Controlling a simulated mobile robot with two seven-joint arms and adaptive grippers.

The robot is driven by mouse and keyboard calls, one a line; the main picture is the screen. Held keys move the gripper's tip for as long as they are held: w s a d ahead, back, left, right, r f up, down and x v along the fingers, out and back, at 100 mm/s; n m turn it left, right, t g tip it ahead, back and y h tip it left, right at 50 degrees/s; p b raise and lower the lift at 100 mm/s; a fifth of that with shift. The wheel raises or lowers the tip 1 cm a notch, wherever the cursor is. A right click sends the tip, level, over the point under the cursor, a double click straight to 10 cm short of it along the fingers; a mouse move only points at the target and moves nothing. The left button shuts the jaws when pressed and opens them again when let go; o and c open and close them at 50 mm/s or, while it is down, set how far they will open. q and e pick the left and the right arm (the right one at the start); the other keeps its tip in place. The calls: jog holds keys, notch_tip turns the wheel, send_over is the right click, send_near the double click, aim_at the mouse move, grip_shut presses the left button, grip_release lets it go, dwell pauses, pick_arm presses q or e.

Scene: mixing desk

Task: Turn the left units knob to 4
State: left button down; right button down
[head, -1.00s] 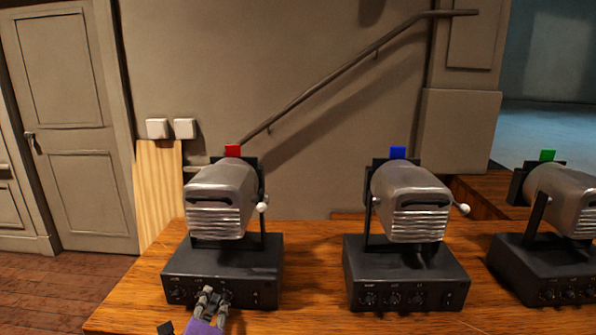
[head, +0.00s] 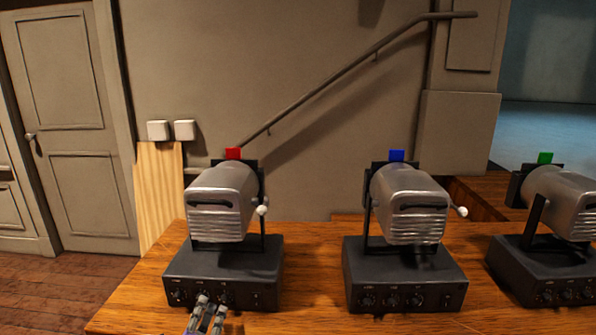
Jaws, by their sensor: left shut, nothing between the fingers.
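The left lamp with a red tag (head: 233,154) stands on a black control box (head: 223,261) near the left end of the table. The box front has a row of small round knobs. The rightmost one (head: 227,298) shows just above my fingertips, and I take it as the left units knob. Its setting is too small to read. The middle knob is partly hidden behind the fingers. My left gripper (head: 211,305) is in front of this panel at the bottom edge, its fingers shut and empty. It appears apart from the knob. My right gripper is not in view.
A blue-tagged lamp on a similar box (head: 405,273) stands in the middle, and a green-tagged one (head: 545,265) at the right. Bare wooden table (head: 315,270) lies between the left and middle boxes. A wall with a handrail is behind.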

pick_arm(q)
jog(key=shift+s, duration=1.4)
